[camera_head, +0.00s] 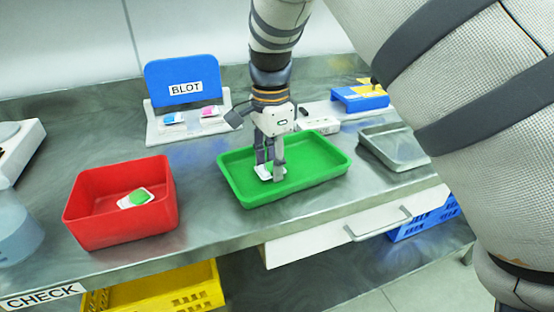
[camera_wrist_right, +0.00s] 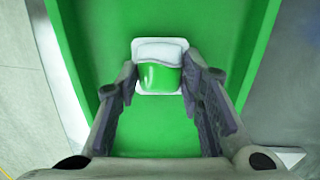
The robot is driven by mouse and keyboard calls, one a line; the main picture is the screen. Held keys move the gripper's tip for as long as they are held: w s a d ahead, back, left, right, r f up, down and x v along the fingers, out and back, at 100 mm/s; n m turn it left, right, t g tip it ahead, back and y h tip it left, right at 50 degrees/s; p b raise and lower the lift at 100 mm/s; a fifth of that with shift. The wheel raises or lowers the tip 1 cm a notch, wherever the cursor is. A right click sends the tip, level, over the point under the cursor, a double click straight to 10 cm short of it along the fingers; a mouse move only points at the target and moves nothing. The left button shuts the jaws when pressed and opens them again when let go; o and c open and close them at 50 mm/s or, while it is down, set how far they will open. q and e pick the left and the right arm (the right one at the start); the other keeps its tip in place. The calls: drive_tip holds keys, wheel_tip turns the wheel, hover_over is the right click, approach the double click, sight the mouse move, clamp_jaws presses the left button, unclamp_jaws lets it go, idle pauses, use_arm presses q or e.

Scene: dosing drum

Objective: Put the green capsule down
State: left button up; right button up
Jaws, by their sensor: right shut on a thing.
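The green capsule (camera_wrist_right: 160,78) shows a white cap and a green body on a white square backing in the right wrist view. My right gripper (camera_head: 269,168) is shut on it, with a finger on each side. In the head view the held capsule (camera_head: 264,174) is mostly hidden by the fingers; its white part shows low over the floor of the green tray (camera_head: 320,172). I cannot tell whether it touches the tray floor. My left gripper is not in view.
A red bin (camera_head: 120,215) with another green-and-white capsule (camera_head: 136,198) stands left. Behind is a blue BLOT stand (camera_head: 183,80) with blue and pink capsules. A grey metal tray (camera_head: 393,148) is right of the green tray. Bare steel counter lies between bin and tray.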

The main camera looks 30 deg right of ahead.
sight(270, 165)
drive_tip(key=shift+s+r, duration=0.25)
drive_tip(key=shift+s, duration=0.05)
drive_tip(key=shift+w+a+f, duration=0.15)
drive_tip(key=shift+w+a, duration=0.1)
drive_tip(key=shift+w, duration=0.2)
drive_tip(key=o, duration=1)
drive_tip(key=shift+d, duration=0.1)
drive_tip(key=shift+o, duration=0.2)
wheel_tip(270, 165, up, 12)
drive_tip(key=shift+s, duration=0.1)
